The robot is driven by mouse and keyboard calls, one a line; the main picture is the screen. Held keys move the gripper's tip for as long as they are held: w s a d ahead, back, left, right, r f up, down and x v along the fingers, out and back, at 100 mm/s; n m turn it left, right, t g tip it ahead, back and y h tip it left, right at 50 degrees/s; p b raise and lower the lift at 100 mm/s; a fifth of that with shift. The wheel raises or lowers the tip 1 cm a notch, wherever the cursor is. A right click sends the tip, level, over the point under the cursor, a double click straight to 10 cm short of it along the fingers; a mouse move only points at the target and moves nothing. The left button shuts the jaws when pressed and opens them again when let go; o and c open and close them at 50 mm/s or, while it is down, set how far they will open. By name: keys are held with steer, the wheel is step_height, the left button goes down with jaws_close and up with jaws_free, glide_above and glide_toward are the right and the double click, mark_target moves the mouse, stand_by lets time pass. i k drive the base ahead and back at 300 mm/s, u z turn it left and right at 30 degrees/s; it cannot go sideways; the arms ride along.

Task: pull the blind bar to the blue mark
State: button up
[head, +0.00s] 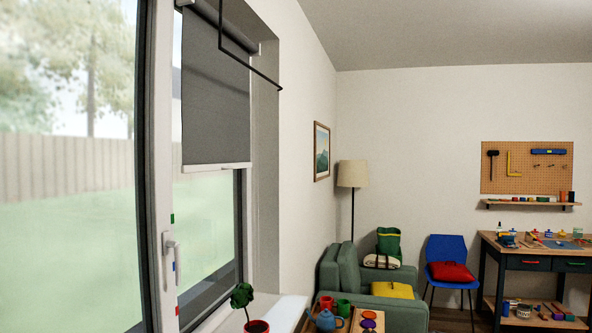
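The grey roller blind (213,95) hangs partly down over the right-hand window pane. Its white blind bar (215,167) runs level along the lower edge, well above the sill. The bar is above all of these marks. My gripper is not in view.
A white window handle (169,245) juts from the frame. A potted plant (242,300) stands on the sill (282,311). A black rod (250,66) sticks out above the blind. A teapot (326,320) and cups are low in front; a green armchair (341,275) stands beyond.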

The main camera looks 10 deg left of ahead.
mark_target(212, 141)
steer(key=i, duration=1.6)
steer(key=u, duration=0.45)
